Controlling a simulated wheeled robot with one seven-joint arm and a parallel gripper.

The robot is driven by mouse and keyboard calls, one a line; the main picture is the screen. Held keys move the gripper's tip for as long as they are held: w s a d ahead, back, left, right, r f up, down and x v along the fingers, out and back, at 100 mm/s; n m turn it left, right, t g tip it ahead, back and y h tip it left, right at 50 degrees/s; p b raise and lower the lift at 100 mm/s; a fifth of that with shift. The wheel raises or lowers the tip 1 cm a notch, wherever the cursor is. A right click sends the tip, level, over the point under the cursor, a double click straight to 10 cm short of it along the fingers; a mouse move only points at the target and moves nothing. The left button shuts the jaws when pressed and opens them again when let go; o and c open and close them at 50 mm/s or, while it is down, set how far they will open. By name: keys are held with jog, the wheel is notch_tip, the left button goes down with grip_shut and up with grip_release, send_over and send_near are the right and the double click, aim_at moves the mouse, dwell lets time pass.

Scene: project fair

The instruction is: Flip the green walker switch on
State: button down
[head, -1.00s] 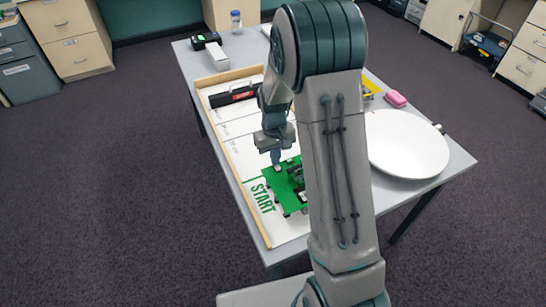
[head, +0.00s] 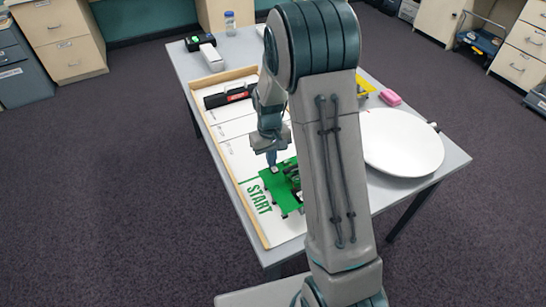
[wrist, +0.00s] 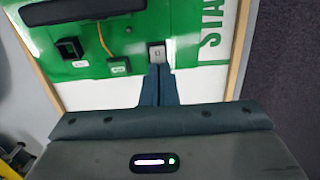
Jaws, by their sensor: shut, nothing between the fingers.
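The green walker (head: 270,187) sits on the white board by the START lettering, partly hidden behind my arm. Its flat green deck (wrist: 185,18) fills the top of the wrist view. A small light-grey switch (wrist: 157,53) with a dark mark is on the deck's near edge. Whether the switch is on or off cannot be told. My gripper (wrist: 158,70) is shut and empty, pointing down, with its fingertips right at the switch's near edge. I cannot tell whether they touch it. In the head view my gripper (head: 272,168) is over the walker's far left corner.
A dark block (wrist: 70,48) and a small green module (wrist: 118,66) with an orange wire sit on the deck. A wooden rim (head: 225,165) borders the white board. A white round plate (head: 402,143) and a pink block (head: 390,97) lie right of my arm.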

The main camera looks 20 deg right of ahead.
jog(key=shift+f, duration=0.2)
jog(key=shift+s, duration=0.1)
dwell(0.4)
jog(key=shift+s+d+r, duration=0.1)
jog(key=shift+s+d, duration=0.05)
jog(key=shift+s, duration=0.55)
jog(key=shift+r, duration=0.15)
notch_tip(320, 180, up, 14)
jog(key=w+p, duration=0.1)
jog(key=w, duration=0.1)
jog(key=shift+a+p, duration=0.2)
jog(key=shift+p, duration=0.15)
jog(key=shift+s, duration=0.1)
